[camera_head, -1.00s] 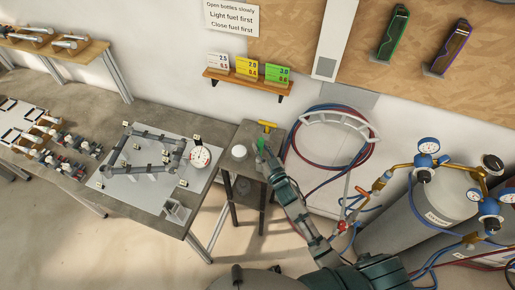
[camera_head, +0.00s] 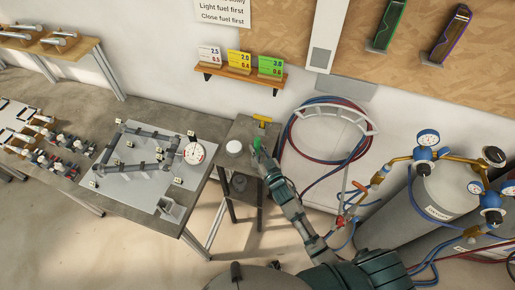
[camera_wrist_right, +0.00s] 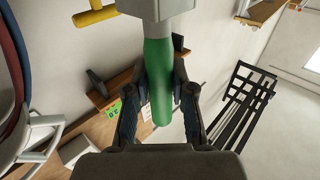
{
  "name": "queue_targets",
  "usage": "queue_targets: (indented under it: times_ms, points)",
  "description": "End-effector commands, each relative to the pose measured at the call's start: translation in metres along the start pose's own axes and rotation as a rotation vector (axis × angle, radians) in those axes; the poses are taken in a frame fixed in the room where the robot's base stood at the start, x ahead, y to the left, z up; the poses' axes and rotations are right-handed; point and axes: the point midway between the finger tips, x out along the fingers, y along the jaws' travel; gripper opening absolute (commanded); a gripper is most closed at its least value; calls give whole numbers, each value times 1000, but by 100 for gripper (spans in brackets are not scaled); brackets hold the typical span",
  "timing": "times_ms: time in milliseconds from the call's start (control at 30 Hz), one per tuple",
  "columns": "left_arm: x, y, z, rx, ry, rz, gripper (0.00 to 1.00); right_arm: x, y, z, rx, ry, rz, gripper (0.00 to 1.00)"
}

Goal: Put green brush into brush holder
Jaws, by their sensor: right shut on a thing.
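My right gripper (camera_wrist_right: 160,100) is shut on the green brush (camera_wrist_right: 158,80), seen close up in the right wrist view. The green handle runs between the fingers, and a grey block (camera_wrist_right: 152,8) adjoins its upper end there. I cannot tell whether that block is part of the brush. In the head view the green brush (camera_head: 256,143) shows small at the tip of my right arm, over the narrow stand (camera_head: 240,130). I cannot make out the brush holder with certainty. My left gripper is not in view.
A yellow-handled tool (camera_head: 262,119) and a white round item (camera_head: 234,147) are close to the gripper. The worktable (camera_head: 150,205) with a pipe frame and dial gauge (camera_head: 194,153) stands left. Coiled hoses (camera_head: 290,145) and gas cylinders (camera_head: 440,200) are right.

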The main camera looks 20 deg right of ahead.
Motion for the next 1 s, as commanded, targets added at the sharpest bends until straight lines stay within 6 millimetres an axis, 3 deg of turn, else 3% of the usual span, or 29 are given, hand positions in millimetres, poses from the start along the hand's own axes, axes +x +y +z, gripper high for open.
queue_targets:
  times_ms: [333,367,467,500,833,1000]
  points:
    - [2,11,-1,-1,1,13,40,1,2,0,-4,7,2,0]
    - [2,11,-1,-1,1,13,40,1,2,0,-4,7,2,26]
    - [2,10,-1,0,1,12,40,1,2,0,-4,6,2,51]
    - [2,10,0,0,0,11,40,1,2,0,-4,5,2,53]
    - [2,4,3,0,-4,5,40,-4,2,2,-3,3,2,53]
    - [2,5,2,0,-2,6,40,-31,1,3,-4,0,3,53]
